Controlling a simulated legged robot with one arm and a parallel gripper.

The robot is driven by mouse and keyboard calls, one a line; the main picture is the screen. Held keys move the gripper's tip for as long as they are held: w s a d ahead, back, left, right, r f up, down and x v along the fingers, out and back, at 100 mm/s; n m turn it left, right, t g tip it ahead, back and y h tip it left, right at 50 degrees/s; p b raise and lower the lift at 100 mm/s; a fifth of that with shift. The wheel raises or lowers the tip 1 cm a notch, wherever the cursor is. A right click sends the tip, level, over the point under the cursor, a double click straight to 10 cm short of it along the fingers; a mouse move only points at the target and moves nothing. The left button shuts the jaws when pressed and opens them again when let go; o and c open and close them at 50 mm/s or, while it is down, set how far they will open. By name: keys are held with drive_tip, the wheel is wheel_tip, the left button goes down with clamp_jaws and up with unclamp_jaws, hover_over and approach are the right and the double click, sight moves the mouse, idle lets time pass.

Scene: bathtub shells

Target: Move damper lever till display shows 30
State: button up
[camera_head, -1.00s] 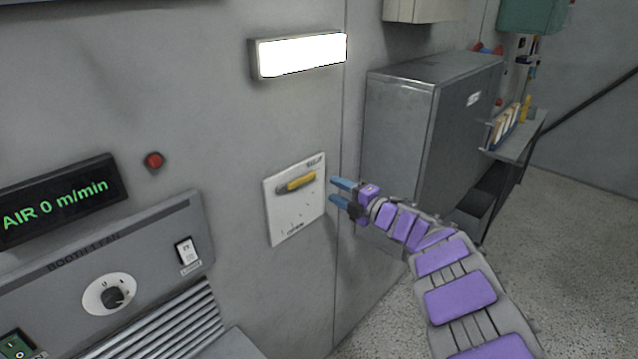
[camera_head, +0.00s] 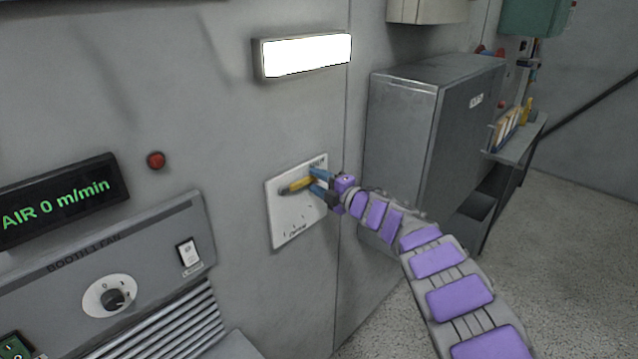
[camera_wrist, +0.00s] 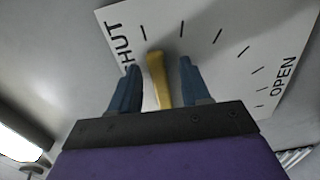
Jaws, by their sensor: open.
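The damper lever has a yellow handle (camera_head: 300,184) and sits on a white plate (camera_head: 290,222) on the grey wall. In the wrist view the yellow handle (camera_wrist: 158,80) lies between the two blue fingers, with a gap to the finger on each side. The plate (camera_wrist: 225,15) reads SHUT at one end of its tick marks and OPEN at the other; the lever is near SHUT. My gripper (camera_head: 316,182) is open around the handle's outer end. The display (camera_head: 58,200) reads AIR 0 m/min in green.
A red button or lamp (camera_head: 156,160) is on the wall by the display. A panel below has a knob (camera_head: 112,299) and a switch (camera_head: 188,252). A lit lamp (camera_head: 305,55) is above the plate. A grey cabinet (camera_head: 405,120) stands right of it.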

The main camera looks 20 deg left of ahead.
drive_tip(key=shift+d, duration=0.1)
clamp_jaws()
idle(0.5)
